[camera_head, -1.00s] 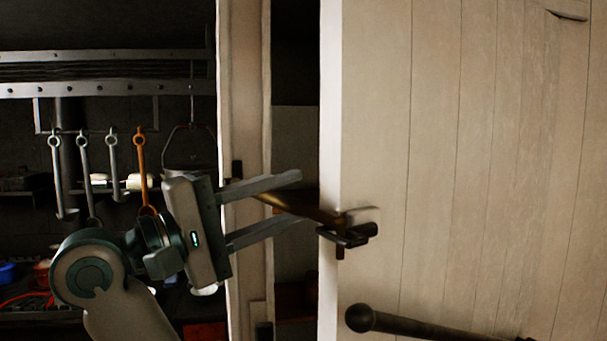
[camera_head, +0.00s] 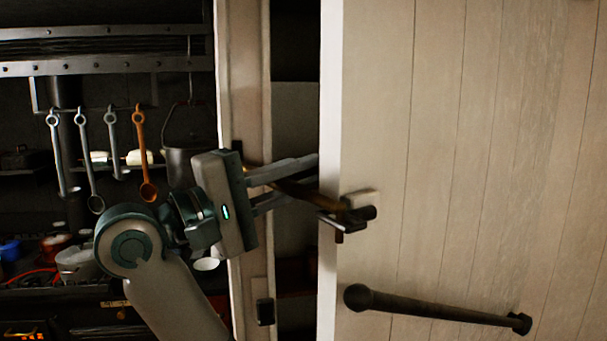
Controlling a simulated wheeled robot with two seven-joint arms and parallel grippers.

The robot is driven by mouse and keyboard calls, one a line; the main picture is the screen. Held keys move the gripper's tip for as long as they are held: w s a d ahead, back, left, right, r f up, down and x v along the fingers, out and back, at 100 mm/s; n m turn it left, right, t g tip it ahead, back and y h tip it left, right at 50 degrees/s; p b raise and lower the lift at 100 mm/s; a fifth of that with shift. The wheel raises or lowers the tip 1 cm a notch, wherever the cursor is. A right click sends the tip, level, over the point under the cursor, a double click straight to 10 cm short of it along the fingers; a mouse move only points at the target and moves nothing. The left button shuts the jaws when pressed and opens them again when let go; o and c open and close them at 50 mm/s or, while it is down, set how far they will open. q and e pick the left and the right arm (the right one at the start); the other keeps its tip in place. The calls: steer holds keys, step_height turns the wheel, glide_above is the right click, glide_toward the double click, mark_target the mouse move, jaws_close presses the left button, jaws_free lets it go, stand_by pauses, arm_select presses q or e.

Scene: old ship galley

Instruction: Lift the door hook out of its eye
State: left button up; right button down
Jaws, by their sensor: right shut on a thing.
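The door hook (camera_head: 322,201) is a dark brass bar that spans the gap from the door frame to the edge of the pale plank door (camera_head: 450,130). Its right end meets a dark eye fitting (camera_head: 352,216) at the door's edge; I cannot tell how deep the tip sits in it. My right gripper (camera_head: 312,175) reaches in from the left, its fingers closed about the hook's shaft near the door edge. The fingers hide part of the shaft. My left gripper is out of view.
A dark bar handle (camera_head: 435,308) juts from the door below the eye. The pale door frame (camera_head: 246,90) stands close behind my gripper. Ladles, including an orange one (camera_head: 142,150), hang at the left above a cluttered counter.

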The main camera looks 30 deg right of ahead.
steer(key=w+r+n+t, duration=0.2)
steer(key=w+r+n, duration=0.1)
steer(key=r+n, duration=0.5)
steer(key=shift+w+a+r+y+b, duration=0.2)
steer(key=shift+a+r+y+b, duration=0.15)
steer(key=shift+r, duration=0.5)
steer(key=shift+d, duration=0.1)
steer(key=c, duration=1.7)
jaws_free()
steer(key=shift+o, duration=0.2)
steer(key=shift+f, duration=0.15)
